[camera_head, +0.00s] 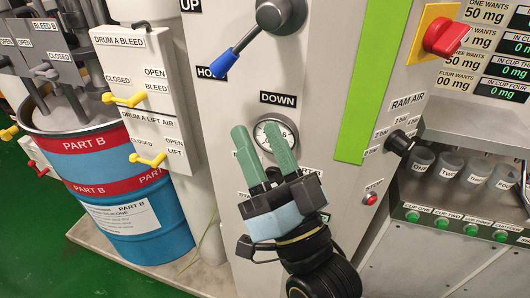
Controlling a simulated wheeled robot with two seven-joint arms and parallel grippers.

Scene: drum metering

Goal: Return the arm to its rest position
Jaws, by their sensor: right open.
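My right gripper (257,132) has two green fingers that point up, spread apart with nothing between them. It is in front of the grey machine panel (225,118), and the round gauge (277,133) shows behind and between its fingers, partly hidden. My right arm (316,262) is black and comes in from the bottom edge, right of the middle. I cannot tell whether the fingers touch the panel. My left gripper is out of view.
A lever with a blue tip (224,63) sits above. A red knob (446,37), the black ram air knob (399,143) and a red stop button (370,198) are at right, with several cups (447,165) beyond. A blue drum (128,205) stands left, beside yellow-handled valves (125,99).

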